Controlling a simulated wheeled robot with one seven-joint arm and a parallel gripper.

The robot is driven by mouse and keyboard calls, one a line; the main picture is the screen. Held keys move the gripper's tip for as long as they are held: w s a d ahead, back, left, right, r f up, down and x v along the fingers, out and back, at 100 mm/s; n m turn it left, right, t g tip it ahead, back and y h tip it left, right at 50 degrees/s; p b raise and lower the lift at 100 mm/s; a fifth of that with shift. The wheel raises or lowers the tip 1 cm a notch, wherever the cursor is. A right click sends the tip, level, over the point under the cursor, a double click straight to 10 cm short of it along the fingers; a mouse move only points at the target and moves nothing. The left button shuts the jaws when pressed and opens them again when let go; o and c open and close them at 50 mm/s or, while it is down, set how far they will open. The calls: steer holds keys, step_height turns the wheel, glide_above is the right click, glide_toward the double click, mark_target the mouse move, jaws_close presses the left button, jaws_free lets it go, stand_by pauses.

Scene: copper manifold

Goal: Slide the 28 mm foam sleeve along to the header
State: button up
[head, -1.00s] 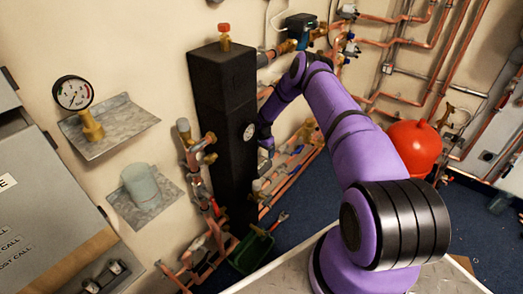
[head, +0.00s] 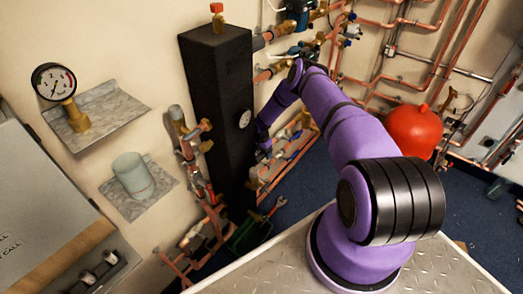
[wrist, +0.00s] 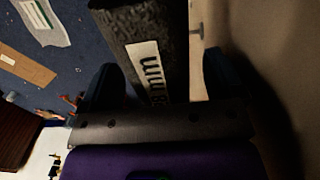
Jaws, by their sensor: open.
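The foam sleeve (wrist: 150,35), dark and rough with a white label reading "mm", runs between my fingers in the wrist view. My gripper (wrist: 160,65) is open, with one dark finger on each side of it. I cannot tell whether either finger touches it. In the head view my gripper (head: 263,152) is small and dark beside the right face of a tall black block (head: 215,110) with a round dial, which looks like the header. I cannot make out the labelled sleeve there.
Copper pipes and valves (head: 193,145) stand left of the black block, and more pipes (head: 290,150) run to its right. A red vessel (head: 414,132) stands further right. A gauge (head: 54,82) and a translucent cup (head: 133,176) sit on wall shelves. A green tray (head: 248,236) lies below.

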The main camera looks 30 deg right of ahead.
steer(key=c, duration=1)
steer(key=shift+s+a, duration=0.15)
steer(key=shift+a, duration=0.3)
steer(key=shift+s+a, duration=0.1)
steer(key=shift+a, duration=0.25)
steer(key=shift+s+a, duration=0.25)
steer(key=shift+a, duration=0.3)
